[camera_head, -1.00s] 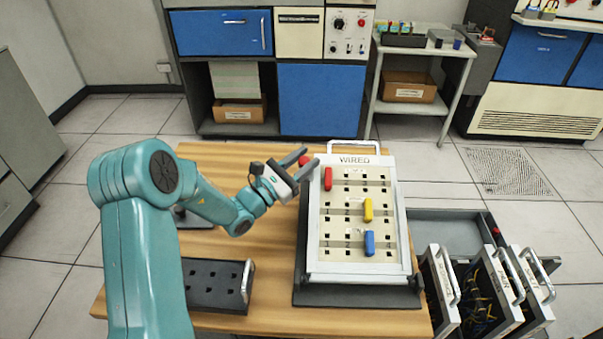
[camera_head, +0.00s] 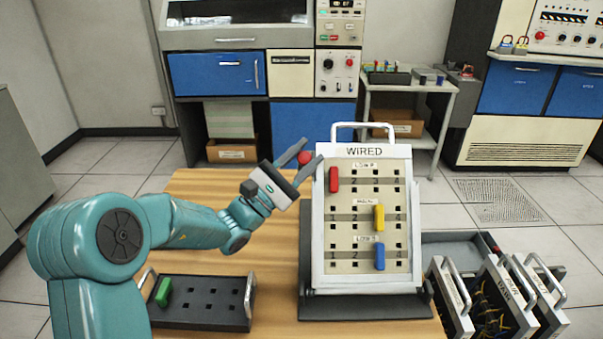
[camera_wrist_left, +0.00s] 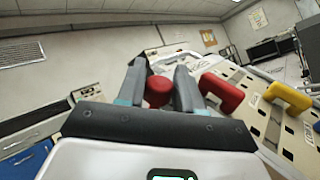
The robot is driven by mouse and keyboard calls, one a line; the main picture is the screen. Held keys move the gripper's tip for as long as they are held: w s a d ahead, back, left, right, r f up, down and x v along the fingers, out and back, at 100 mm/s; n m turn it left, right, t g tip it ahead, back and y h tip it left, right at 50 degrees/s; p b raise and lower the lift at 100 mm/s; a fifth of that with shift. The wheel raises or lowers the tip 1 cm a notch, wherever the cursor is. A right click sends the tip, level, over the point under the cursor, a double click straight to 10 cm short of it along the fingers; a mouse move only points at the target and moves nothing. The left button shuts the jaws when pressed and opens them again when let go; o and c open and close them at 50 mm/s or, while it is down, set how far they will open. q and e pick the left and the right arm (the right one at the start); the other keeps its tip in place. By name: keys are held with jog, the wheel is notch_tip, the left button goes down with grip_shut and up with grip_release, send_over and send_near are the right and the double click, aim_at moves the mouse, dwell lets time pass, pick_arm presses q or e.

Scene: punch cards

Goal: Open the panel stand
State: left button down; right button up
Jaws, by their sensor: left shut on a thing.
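The panel stand holds a cream panel marked WIRED (camera_head: 365,185) in a white frame with a handle on top. The panel leans back steeply above its dark base (camera_head: 365,307). A red ball knob (camera_head: 305,157) is at its upper left side. My left gripper (camera_head: 308,152) is shut on this knob. The wrist view shows the knob (camera_wrist_left: 158,90) between the two fingers. Red (camera_head: 333,179), yellow (camera_head: 379,217) and blue (camera_head: 379,257) pegs sit on the panel. My right gripper is not in view.
A dark tray (camera_head: 200,308) with a green peg (camera_head: 163,292) and handles lies at the table's front left. Several handled panels (camera_head: 500,295) stand in a grey bin at the right. The wooden table (camera_head: 205,186) is clear behind my left arm.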

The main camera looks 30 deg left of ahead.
pick_arm(q)
jog(key=s+d+r+m+g+h+b, duration=0.2)
jog(key=s+d+m+g+h+b, duration=0.2)
jog(key=s+d+m+h+b, duration=0.1)
jog(key=s+d+r+m+g+h+b, duration=0.2)
jog(key=s+d+m+g+h+b, duration=0.2)
jog(key=s+m+h+b, duration=0.3)
jog(key=shift+s+d+r+m+h+b, duration=0.35)
jog(key=shift+s+m+b, duration=1.5)
jog(key=shift+m, duration=0.85)
jog(key=shift+g, duration=0.3)
jog(key=shift+f, duration=0.1)
jog(key=c, duration=0.8)
grip_release()
jog(key=shift+s+d, duration=0.1)
jog(key=shift+s, duration=0.05)
jog(key=shift+c, duration=0.2)
